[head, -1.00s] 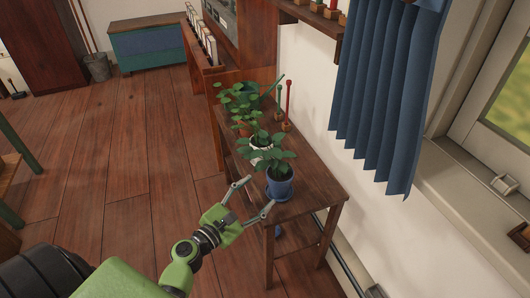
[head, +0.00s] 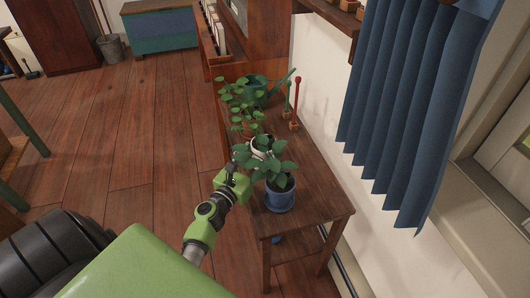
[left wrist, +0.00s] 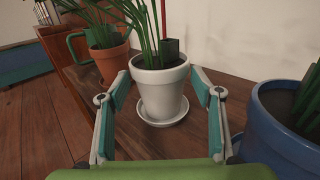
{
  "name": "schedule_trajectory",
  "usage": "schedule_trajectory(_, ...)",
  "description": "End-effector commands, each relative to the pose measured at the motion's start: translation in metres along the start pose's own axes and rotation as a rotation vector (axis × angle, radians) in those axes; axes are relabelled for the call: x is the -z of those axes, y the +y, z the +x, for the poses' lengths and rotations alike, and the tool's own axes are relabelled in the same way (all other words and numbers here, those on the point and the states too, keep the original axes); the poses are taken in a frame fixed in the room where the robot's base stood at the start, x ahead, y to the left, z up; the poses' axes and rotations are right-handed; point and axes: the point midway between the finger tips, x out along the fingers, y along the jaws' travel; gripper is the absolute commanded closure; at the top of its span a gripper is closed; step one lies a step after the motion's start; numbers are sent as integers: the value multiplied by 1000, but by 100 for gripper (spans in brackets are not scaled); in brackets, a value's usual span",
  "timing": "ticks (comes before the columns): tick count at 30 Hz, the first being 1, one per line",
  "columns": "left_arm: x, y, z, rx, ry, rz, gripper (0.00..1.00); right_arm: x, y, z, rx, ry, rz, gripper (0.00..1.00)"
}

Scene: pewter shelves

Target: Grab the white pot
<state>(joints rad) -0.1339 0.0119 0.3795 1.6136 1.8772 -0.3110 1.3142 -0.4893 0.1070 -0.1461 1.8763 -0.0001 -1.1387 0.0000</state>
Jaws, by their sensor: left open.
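The white pot (left wrist: 160,92) holds a green plant and stands upright on a white saucer (left wrist: 183,108) in the left wrist view. In the head view the white pot (head: 259,146) is mostly hidden by leaves, behind the blue pot. My left gripper (left wrist: 162,88) is open, with one finger on each side of the white pot. I cannot tell whether the fingers touch it. In the head view my left gripper (head: 243,165) is at the table's left edge, partly covered by leaves. My right gripper is not in view.
The blue pot (head: 280,200) with a plant stands close by at the table's near end. A terracotta pot (left wrist: 110,60) stands behind the white one. The wooden table (head: 318,204) runs along the wall under a blue curtain (head: 400,110). Open floor (head: 150,150) lies left.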

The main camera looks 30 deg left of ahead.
Motion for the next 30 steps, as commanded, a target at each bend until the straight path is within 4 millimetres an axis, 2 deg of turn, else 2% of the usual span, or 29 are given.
schedule_trajectory(3, 0, 0, 20, 0, -1, 0, 41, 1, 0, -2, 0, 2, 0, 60)
schedule_trajectory(10, 0, 0, 37, 0, 0, 1, 41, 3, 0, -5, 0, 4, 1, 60)
schedule_trajectory(14, 0, 0, 57, -1, -2, 2, 41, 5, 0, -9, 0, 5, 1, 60)
schedule_trajectory(19, 1, 0, 80, 0, 0, 1, 41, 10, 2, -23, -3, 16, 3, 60)
schedule_trajectory(29, 0, 0, 86, -1, 1, 1, 41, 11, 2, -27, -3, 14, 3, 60)
schedule_trajectory(30, 0, 0, 86, -1, 1, 1, 51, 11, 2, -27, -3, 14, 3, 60)
